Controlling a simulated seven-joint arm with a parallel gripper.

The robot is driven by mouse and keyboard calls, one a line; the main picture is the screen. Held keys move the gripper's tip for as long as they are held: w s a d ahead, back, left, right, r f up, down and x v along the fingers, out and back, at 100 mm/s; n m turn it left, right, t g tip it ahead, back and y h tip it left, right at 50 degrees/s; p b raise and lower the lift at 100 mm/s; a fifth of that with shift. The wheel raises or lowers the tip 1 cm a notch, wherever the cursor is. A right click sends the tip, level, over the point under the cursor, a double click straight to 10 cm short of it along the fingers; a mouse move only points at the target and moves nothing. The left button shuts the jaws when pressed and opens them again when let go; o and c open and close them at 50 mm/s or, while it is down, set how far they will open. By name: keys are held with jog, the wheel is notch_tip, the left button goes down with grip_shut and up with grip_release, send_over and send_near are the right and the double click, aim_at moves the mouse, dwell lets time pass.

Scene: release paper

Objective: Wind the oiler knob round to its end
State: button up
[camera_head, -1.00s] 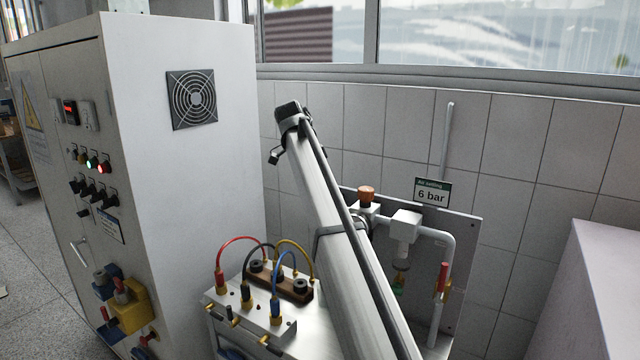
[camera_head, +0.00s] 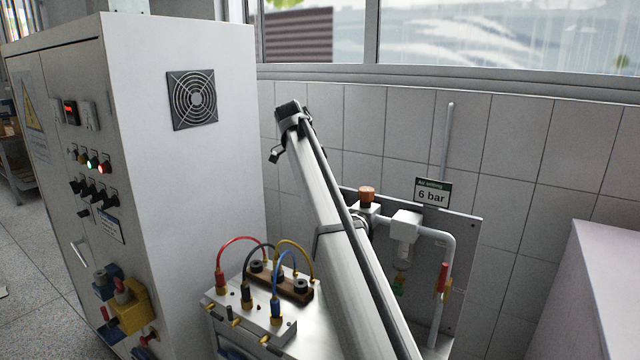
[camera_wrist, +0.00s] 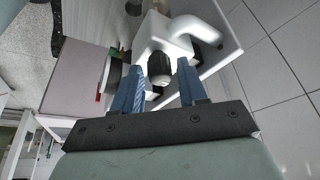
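In the wrist view, a dark ribbed knob (camera_wrist: 160,68) sits on a white fitting with a white pipe. My gripper (camera_wrist: 162,65) is open, with one blue finger on each side of the knob. Gaps show between the fingers and the knob, and I cannot tell whether either touches it. In the head view, the white block (camera_head: 406,225) with a clear bowl (camera_head: 403,254) below it is on the pipework. My own arm crosses in front, and neither my gripper nor the dark knob can be made out there.
An orange-brown knob (camera_head: 366,193) stands left of the white block. A red-handled valve (camera_head: 446,278) is on the pipe at right. A "6 bar" sign (camera_head: 432,192) stands above. A terminal box (camera_head: 250,308) with looped cables and a grey cabinet (camera_head: 185,180) stand at left.

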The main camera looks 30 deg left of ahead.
jog(key=shift+o, duration=0.8)
